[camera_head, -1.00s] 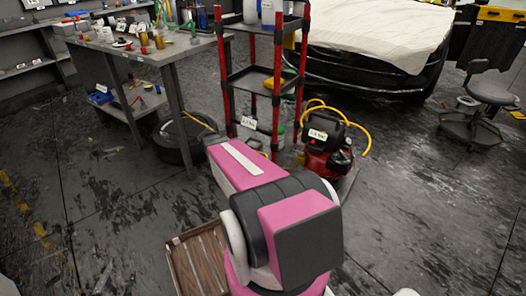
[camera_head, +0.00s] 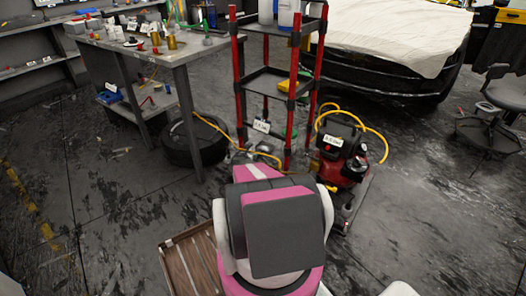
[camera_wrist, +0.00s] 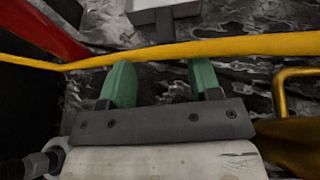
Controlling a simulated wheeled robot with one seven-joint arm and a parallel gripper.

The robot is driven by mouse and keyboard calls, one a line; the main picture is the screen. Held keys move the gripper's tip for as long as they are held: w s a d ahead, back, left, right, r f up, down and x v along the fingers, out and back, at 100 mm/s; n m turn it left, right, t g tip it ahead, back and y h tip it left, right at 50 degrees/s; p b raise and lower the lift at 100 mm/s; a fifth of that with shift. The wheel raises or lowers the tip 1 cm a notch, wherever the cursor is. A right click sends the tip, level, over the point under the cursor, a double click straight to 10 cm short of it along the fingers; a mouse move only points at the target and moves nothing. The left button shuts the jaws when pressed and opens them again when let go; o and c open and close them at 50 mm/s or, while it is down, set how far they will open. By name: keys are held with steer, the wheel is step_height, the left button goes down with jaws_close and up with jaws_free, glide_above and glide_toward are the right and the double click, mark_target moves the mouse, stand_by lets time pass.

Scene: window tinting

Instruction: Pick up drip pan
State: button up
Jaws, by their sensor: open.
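My gripper (camera_wrist: 164,85) shows in the wrist view with two green fingers spread apart and nothing clear between them. A yellow hose (camera_wrist: 200,49) crosses the picture just at or beyond the fingertips; I cannot tell whether it touches them. In the head view my gripper is hidden behind my pink and black arm. I cannot identify a drip pan with certainty. A black round object (camera_head: 196,142), like a tyre or a pan, lies on the floor beside the workbench.
A red-posted shelf cart (camera_head: 283,85) stands ahead, with a red compressor (camera_head: 342,155) and yellow hose at its right. A grey workbench (camera_head: 150,52) is at left. A covered car (camera_head: 390,50) and stool (camera_head: 490,110) are at right. The left and right floor is mostly clear.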

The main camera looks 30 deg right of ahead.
mark_target(259, 152)
steer(key=x, duration=0.4)
steer(key=shift+s+f+x, duration=0.1)
steer(key=shift+s+x, duration=0.05)
steer(key=shift+x, duration=1.2)
steer(key=shift+s+f+x, duration=0.1)
steer(key=shift+s+x, duration=0.05)
steer(key=shift+x, duration=1.25)
steer(key=c, duration=1.1)
